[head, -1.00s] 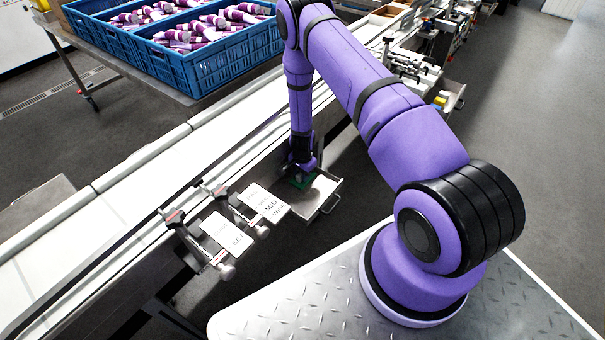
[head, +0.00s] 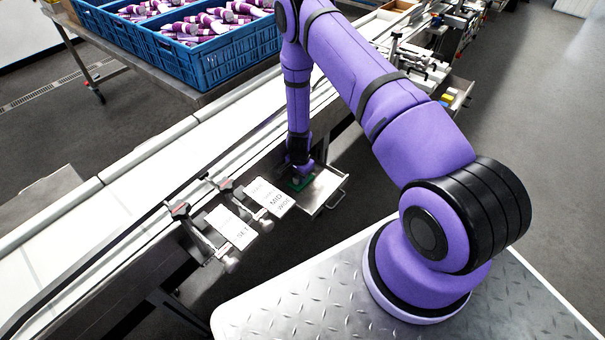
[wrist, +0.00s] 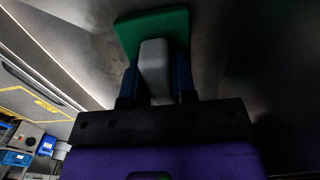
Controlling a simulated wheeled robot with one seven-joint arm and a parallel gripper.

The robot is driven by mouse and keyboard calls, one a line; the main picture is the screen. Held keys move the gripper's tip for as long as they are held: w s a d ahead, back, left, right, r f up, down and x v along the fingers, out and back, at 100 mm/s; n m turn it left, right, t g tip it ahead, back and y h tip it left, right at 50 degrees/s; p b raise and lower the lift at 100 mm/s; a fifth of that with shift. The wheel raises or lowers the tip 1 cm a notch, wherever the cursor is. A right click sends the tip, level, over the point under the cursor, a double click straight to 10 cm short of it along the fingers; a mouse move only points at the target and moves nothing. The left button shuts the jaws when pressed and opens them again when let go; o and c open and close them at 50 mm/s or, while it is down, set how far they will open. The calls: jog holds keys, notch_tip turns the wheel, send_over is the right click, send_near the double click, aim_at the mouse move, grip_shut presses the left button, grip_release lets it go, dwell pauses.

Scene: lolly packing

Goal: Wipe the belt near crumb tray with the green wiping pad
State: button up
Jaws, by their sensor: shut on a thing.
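My gripper (head: 299,172) points down beside the conveyor, low over the metal crumb tray (head: 328,188). It is shut on the green wiping pad (head: 297,185). In the wrist view the pad (wrist: 178,24) has a grey handle (wrist: 155,70) held between two blue fingers. In the head view the pad is at the tray's belt-side end; I cannot tell whether it touches the surface. The white belt (head: 150,165) runs diagonally past the tray, to its left. My arm and gripper hide part of the belt's near edge.
Two label plates, one reading SET (head: 232,228) and one reading MIDI (head: 268,198), stand on clamps with knobs left of the tray. A blue crate (head: 215,65) of purple-and-white lollies stands beyond the belt. Machinery (head: 425,65) lies farther along the line. Dark floor is clear at right.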

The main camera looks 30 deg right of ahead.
aim_at(294, 186)
jog(key=shift+s+a+r, duration=0.1)
jog(key=shift+s+a, duration=0.1)
jog(key=shift+a, duration=0.2)
jog(key=shift+a, duration=0.15)
jog(key=shift+s+a, duration=0.3)
jog(key=shift+a, duration=0.3)
jog(key=shift+s+a, duration=0.3)
jog(key=shift+a, duration=0.3)
jog(key=shift+f, duration=0.2)
jog(key=shift+w+d+r, duration=0.1)
jog(key=shift+w+d, duration=0.2)
jog(key=shift+d, duration=0.4)
jog(key=shift+w+d, duration=0.3)
jog(key=shift+d, duration=0.4)
jog(key=shift+w+d, duration=0.25)
jog(key=shift+d, duration=0.45)
jog(key=shift+w+d, duration=0.25)
jog(key=shift+d, duration=0.45)
